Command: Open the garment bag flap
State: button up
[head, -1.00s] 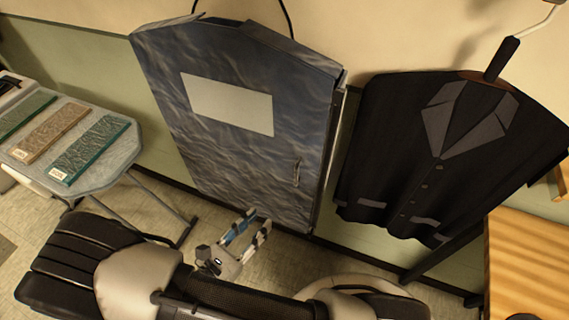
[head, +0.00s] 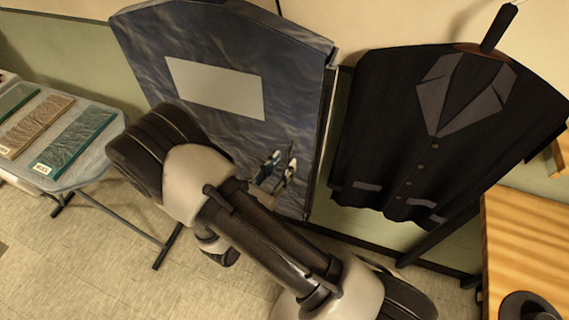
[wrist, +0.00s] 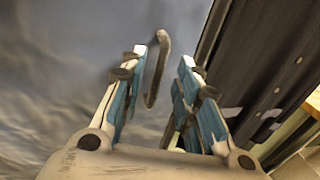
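The garment bag (head: 200,45) is blue-grey with a wavy sheen and hangs on the wall. Its flap, the broad front face (head: 150,60), carries a pale blank panel (head: 215,87) and looks closed. My gripper (head: 277,168) is in front of the flap's lower right part, its fingers apart. In the wrist view my gripper (wrist: 168,60) is open, and the dark curved handle (wrist: 157,70) shows between the fingers, nearer the left one. I cannot tell whether a finger touches it. In the head view the handle is hard to make out behind the fingers.
A dark jacket (head: 400,130) hangs close on the right of the bag. A wooden table (head: 530,235) stands at lower right with a dark round object (head: 530,306) on it. At left is a small table (head: 85,170) with fabric samples (head: 75,140). Floor at lower left is clear.

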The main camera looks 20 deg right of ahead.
jog(key=shift+x, duration=0.9)
grip_shut()
